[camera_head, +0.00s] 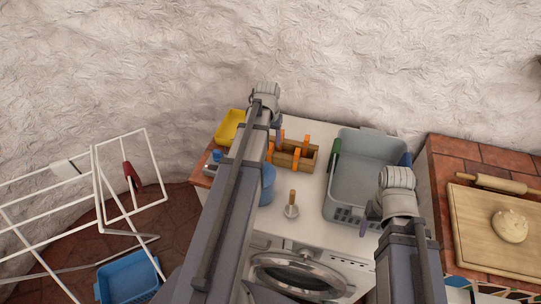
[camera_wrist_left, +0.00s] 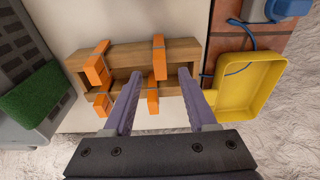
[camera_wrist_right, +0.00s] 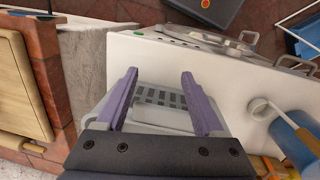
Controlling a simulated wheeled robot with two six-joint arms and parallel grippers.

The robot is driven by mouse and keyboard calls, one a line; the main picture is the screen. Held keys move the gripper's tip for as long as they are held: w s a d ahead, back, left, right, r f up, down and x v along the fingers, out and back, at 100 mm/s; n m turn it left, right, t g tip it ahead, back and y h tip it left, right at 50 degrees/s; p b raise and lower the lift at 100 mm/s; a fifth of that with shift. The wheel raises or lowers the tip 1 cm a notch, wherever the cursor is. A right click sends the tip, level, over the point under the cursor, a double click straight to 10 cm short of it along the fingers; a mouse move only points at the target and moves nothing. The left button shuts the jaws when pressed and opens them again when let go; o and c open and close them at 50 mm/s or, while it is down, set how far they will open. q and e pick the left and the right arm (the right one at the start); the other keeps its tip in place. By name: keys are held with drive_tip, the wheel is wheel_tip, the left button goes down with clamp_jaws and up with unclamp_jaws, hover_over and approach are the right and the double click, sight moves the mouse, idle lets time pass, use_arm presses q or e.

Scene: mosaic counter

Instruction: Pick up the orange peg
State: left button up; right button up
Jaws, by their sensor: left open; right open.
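Several orange pegs sit in a wooden box on the white worktop; one peg (camera_head: 306,141) stands at its back right in the head view. In the left wrist view, one orange peg (camera_wrist_left: 159,58) lies in line with the space between my left gripper's fingers, another (camera_wrist_left: 153,99) is nearer, and more (camera_wrist_left: 96,68) are to the left. The wooden box (camera_wrist_left: 182,53) runs across beyond the fingertips. My left gripper (camera_wrist_left: 160,74) is open and empty, above the box; its arm hides part of it in the head view. My right gripper (camera_wrist_right: 159,73) is open and empty over the grey basket.
A grey basket (camera_head: 363,168) with a green item stands right of the box. A yellow tray (camera_head: 231,127) is at the back left, a blue container (camera_head: 267,186) left of a wooden-handled tool (camera_head: 292,203). A board with dough (camera_head: 480,238) is at right.

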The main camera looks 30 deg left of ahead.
sight(270, 146)
use_arm(q)
drive_tip(key=f+b, duration=0.4)
drive_tip(key=f, duration=0.1)
drive_tip(key=shift+w+a, duration=0.1)
drive_tip(key=shift+w, duration=0.2)
use_arm(e)
wheel_tip(270, 146, down, 5)
drive_tip(key=shift+r, duration=0.1)
use_arm(q)
drive_tip(key=shift+r, duration=0.15)
clamp_jaws()
